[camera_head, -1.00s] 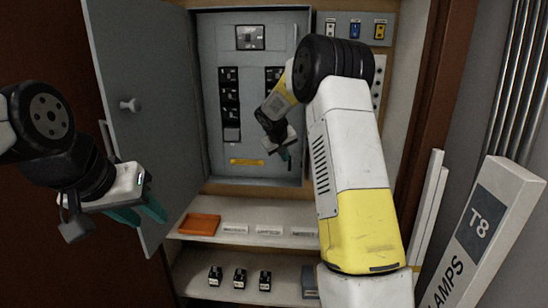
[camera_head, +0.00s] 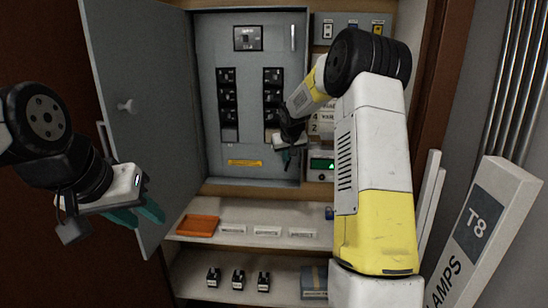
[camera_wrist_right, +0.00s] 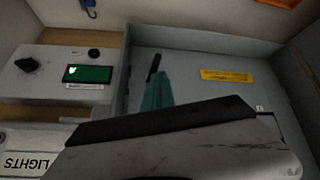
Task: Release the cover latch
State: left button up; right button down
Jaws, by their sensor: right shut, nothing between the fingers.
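The grey panel cover (camera_head: 245,140) sits inside the open cabinet, with two columns of black breakers and a yellow label (camera_head: 245,163). A small dark lever, which looks like the latch (camera_wrist_right: 153,65), stands near the cover's edge in the right wrist view. My right gripper (camera_head: 287,157) is shut and empty at the cover's lower right. Its teal fingertips (camera_wrist_right: 157,88) appear just beside the dark lever; I cannot tell whether they touch. A pale vertical handle (camera_head: 292,38) is at the cover's upper right. My left gripper (camera_head: 136,214) is open and empty, in front of the door.
The grey cabinet door (camera_head: 140,75) stands open at left. A box with a green display (camera_head: 321,164) is right of the cover. Below, a shelf holds an orange tray (camera_head: 198,225) and white labels. A T8 lamp carton (camera_head: 480,225) leans at right.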

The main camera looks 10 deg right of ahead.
jog(key=shift+s+d+f+m+t+y, duration=0.1)
jog(key=shift+s+d+f+m+y, duration=0.15)
jog(key=shift+d, duration=0.35)
jog(key=shift+s+d+f+t+y, duration=0.1)
jog(key=shift+d+y, duration=0.25)
jog(key=shift+d, duration=0.2)
jog(key=shift+s+d+f+m+t+y, duration=0.1)
jog(key=shift+s+d+f+m+y, duration=0.15)
jog(key=shift+d, duration=0.35)
jog(key=shift+d+f, duration=0.1)
jog(key=shift+w, duration=0.1)
